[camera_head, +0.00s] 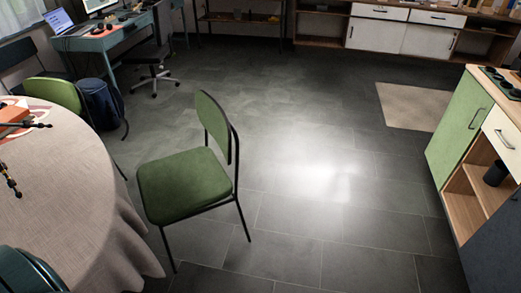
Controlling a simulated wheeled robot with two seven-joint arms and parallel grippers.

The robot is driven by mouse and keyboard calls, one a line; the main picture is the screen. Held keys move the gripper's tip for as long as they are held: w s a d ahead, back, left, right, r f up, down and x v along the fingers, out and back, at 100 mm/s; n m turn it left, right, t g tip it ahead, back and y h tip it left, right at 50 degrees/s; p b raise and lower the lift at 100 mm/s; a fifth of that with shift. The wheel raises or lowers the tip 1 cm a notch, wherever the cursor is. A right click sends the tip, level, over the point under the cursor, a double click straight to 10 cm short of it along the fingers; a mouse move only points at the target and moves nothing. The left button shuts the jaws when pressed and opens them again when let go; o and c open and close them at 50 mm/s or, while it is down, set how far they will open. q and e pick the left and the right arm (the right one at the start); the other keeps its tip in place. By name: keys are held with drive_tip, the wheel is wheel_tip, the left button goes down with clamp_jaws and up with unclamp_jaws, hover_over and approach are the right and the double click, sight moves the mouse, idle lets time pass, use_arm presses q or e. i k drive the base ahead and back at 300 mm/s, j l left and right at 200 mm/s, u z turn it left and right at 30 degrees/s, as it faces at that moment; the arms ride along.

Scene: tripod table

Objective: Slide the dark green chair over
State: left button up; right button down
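A green chair (185,184) with a padded seat, padded backrest and thin black legs stands upright on the floor in the middle of the view, right of the round table. Its backrest is on the right side, and its seat faces the table. A dark teal-green chair back (30,272) shows at the bottom left corner, mostly cut off by the frame. A brighter green chair (55,92) stands at the table's far side, partly hidden by it. Neither of my grippers can be made out in this view.
The round table (65,190) with a draped grey cloth fills the left and holds dark thin items. A blue backpack (101,104) and office chair (153,70) stand behind. A green-and-wood cabinet (458,125) is at right. Tiled floor between is clear, with a beige mat (415,105).

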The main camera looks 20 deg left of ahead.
sight(174, 188)
drive_tip(key=i+z, duration=0.3)
drive_tip(key=i, duration=0.9)
drive_tip(key=i+l+u, duration=0.15)
drive_tip(key=i+u, duration=0.35)
drive_tip(key=i, duration=0.15)
drive_tip(key=i+l+u, duration=0.1)
drive_tip(key=i+u, duration=0.15)
drive_tip(key=u, duration=0.2)
drive_tip(key=i+l+u, duration=0.2)
drive_tip(key=u, duration=0.3)
drive_tip(key=i+l+u, duration=0.15)
drive_tip(key=l+u, duration=0.15)
drive_tip(key=u, duration=0.15)
drive_tip(key=i+l+u, duration=0.2)
drive_tip(key=u, duration=0.3)
drive_tip(key=i+l+u, duration=0.1)
drive_tip(key=l+u, duration=0.85)
drive_tip(key=i+l+u, duration=0.1)
drive_tip(key=l+u, duration=0.2)
drive_tip(key=l, duration=0.15)
